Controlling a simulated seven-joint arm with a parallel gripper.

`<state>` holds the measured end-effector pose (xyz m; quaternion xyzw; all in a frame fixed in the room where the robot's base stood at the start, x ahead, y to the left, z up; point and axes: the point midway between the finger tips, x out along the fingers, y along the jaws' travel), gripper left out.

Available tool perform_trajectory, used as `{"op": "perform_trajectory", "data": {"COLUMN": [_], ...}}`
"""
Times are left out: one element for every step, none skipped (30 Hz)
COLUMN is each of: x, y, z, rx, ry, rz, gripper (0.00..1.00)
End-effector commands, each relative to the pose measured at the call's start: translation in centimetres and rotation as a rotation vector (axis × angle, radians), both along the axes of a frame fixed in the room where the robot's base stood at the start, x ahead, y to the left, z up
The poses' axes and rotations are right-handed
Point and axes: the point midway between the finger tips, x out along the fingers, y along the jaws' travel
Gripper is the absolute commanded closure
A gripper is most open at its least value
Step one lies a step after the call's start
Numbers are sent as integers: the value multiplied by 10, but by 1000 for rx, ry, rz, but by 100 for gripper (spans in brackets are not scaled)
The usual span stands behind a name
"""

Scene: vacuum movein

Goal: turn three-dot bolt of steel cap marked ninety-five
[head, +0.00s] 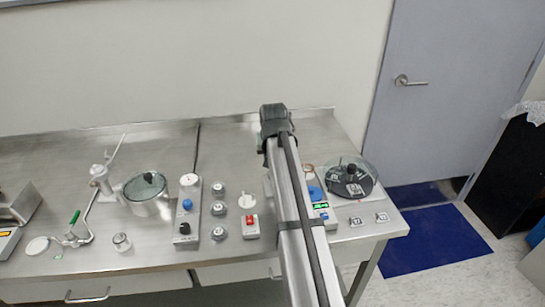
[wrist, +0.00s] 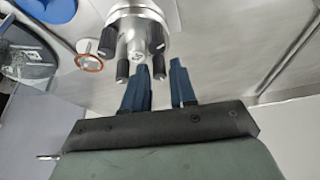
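In the wrist view a round steel cap (wrist: 139,24) with black knob-headed bolts around its rim is at the upper middle. A small pale marked spot (wrist: 140,58) on it is too small to read. One black bolt (wrist: 158,66) is at the fingertips, seemingly in the gap between them; contact cannot be told. Other black bolts show at the cap's left (wrist: 107,41), right (wrist: 155,37) and lower left (wrist: 122,70). Dot marks cannot be made out. My gripper (wrist: 161,72) has its two blue fingers apart. In the head view my arm hides the cap and gripper.
A glass-covered dish (head: 350,181) with a dark disc stands right of my arm, beside a copper-coloured ring (wrist: 89,63). A long grey unit (head: 188,212), several round steel knobs and a red-switch box (head: 250,225) stand to the left. A glass-lidded pot (head: 147,194) is further left.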

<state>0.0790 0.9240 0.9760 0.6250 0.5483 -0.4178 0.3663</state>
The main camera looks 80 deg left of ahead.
Motion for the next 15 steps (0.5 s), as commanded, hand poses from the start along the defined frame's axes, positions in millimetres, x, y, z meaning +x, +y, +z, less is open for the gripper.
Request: {"op": "perform_trajectory", "data": {"x": [0, 0, 0, 0, 0, 0, -1, -1, -1, -1, -2, -2, -2, -3, -3], "y": [0, 0, -1, -1, -2, -3, -5, -6, -9, -11, -13, -15, -18, -20, -23], "z": [0, 1, 2, 3, 5, 8, 11, 15, 20, 25, 31, 38, 43, 49, 56], "rx": [0, 0, 0, 1, 1, 1, 1, 1, 1, 2, 3, 2, 2, 2, 3], "ry": [0, 0, 0, 0, 0, 0, 0, 0, 0, 0, 0, 0, 0, 0, 0], "rz": [0, 0, 0, 0, 0, 0, 0, 0, 0, 0, 0, 0, 0, 0, 0], "gripper": [74, 74, 74, 74, 74, 74, 74, 74, 74, 74, 74, 74, 74, 74, 74]}}
